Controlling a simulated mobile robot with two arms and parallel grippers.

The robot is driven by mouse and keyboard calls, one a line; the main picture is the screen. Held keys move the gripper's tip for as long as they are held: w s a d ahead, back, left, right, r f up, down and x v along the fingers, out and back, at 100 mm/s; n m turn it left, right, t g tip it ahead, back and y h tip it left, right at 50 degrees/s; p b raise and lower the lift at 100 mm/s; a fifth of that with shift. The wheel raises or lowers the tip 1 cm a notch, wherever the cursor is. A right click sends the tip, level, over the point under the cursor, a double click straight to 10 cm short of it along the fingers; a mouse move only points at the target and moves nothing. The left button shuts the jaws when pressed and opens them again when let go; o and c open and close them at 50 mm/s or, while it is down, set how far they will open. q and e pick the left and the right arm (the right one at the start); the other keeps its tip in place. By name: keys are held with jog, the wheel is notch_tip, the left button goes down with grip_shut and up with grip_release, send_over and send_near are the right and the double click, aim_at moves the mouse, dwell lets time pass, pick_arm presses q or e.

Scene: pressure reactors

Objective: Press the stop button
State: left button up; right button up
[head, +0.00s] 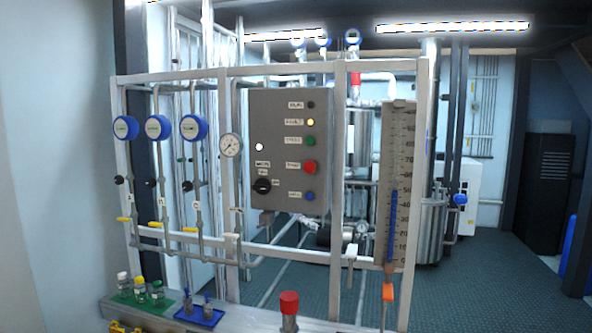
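A grey control panel (272,185) is mounted on the white pipe frame near the middle of the head view. A large red button (310,167) sits on its right side, with a small white label to its left that is too small to read surely. It is the only red button on the panel. A green button (311,141) is above it and a blue button (310,196) below it. Neither of my grippers is in view, and nothing covers the red button.
A yellow lit lamp (310,122) and a black rotary knob (262,186) are also on the panel. A pressure gauge (231,145) is to its left and a tall scale (395,190) to its right. Below, a bench (240,319) holds small vials and a red-topped object (289,304).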

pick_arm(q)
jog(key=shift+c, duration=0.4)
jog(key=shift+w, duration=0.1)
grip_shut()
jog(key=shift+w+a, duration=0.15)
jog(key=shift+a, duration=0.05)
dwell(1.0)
